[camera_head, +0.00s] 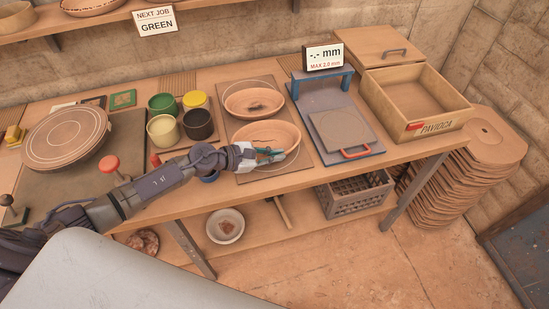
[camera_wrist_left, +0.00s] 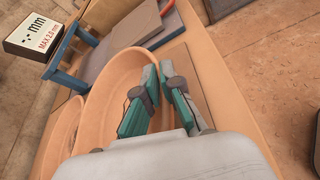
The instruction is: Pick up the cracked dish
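Two oval terracotta dishes sit on a board on the bench in the head view. The back dish (camera_head: 254,102) has a dark mark in its middle. The front dish (camera_head: 264,131) shows no clear crack from here. My left gripper (camera_head: 270,154) is at the near rim of the front dish. The second dish (camera_wrist_left: 57,138) shows at the left edge there. My right gripper is not in view.
Paint pots (camera_head: 163,131) stand left of the dishes. A blue-framed gauge stand (camera_head: 297,88) with a slab and red handle is to the right, then a wooden box (camera_head: 455,113). A grey crate (camera_head: 352,194) and a white bowl (camera_head: 225,225) sit on the lower shelf.

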